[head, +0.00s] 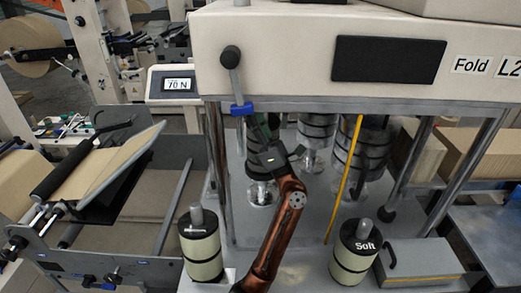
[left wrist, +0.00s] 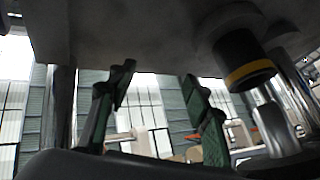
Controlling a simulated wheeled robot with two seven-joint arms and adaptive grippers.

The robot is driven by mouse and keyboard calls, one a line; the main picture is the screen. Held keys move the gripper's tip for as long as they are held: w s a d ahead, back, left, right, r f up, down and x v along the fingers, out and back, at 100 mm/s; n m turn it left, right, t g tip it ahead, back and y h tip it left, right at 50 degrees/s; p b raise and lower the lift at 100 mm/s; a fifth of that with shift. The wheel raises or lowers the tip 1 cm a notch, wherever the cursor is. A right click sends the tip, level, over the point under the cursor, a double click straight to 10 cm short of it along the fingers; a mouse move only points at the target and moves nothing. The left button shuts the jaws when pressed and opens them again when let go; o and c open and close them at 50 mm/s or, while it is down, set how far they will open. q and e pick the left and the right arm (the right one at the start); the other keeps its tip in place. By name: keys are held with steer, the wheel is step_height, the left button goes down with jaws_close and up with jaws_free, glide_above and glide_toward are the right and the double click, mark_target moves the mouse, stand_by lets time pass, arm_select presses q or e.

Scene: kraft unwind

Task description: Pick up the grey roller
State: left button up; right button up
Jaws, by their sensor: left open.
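My left gripper (head: 275,137) is under the overhanging machine head, at the end of a copper-coloured arm. In the left wrist view its two dark green fingers (left wrist: 160,78) are spread with nothing between them. Dark banded cylinders with shiny metal ends hang under the head: one at the left (head: 259,170), partly behind the gripper, one in the middle (head: 318,128) and a larger one at the right (head: 362,150). I cannot tell which is the grey roller. The left wrist view shows a black cylinder with a yellow band (left wrist: 240,60) above a silver one (left wrist: 276,128), right of the fingers.
Two cream-and-black rollers stand in front, one at left (head: 201,247) and one marked "Soft" (head: 355,252). A yellow rod (head: 345,180) stands right of my arm. A grey box (head: 420,263) lies front right. Metal posts (head: 468,165) hold the head (head: 280,55).

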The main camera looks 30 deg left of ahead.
arm_select(q)
steer(key=w+n+t+h+b, duration=0.2)
steer(key=w+h+b, duration=0.1)
steer(key=h, duration=0.2)
steer(key=m+t+h+b, duration=0.1)
steer(key=t+h+b, duration=0.15)
steer(key=h, duration=0.75)
glide_toward(264, 115)
steer(key=shift+t, duration=0.25)
steer(key=x, duration=0.4)
steer(key=shift+w+f+p, duration=0.15)
steer(key=shift+f+p, duration=0.1)
steer(key=shift+p, duration=0.15)
steer(key=x, duration=0.7)
steer(key=shift+w+a+f, duration=0.15)
steer(key=shift+w+a, duration=0.05)
steer(key=shift+a, duration=0.2)
arm_select(e)
steer(key=f, duration=0.2)
steer(key=s+f, duration=0.2)
steer(key=f, duration=0.1)
steer(key=shift+a+f, duration=0.15)
steer(key=shift+f, duration=0.15)
arm_select(q)
steer(key=shift+s+d, duration=0.1)
arm_select(e)
steer(key=shift+s, duration=0.1)
arm_select(q)
jaws_close()
steer(key=shift+r, duration=0.2)
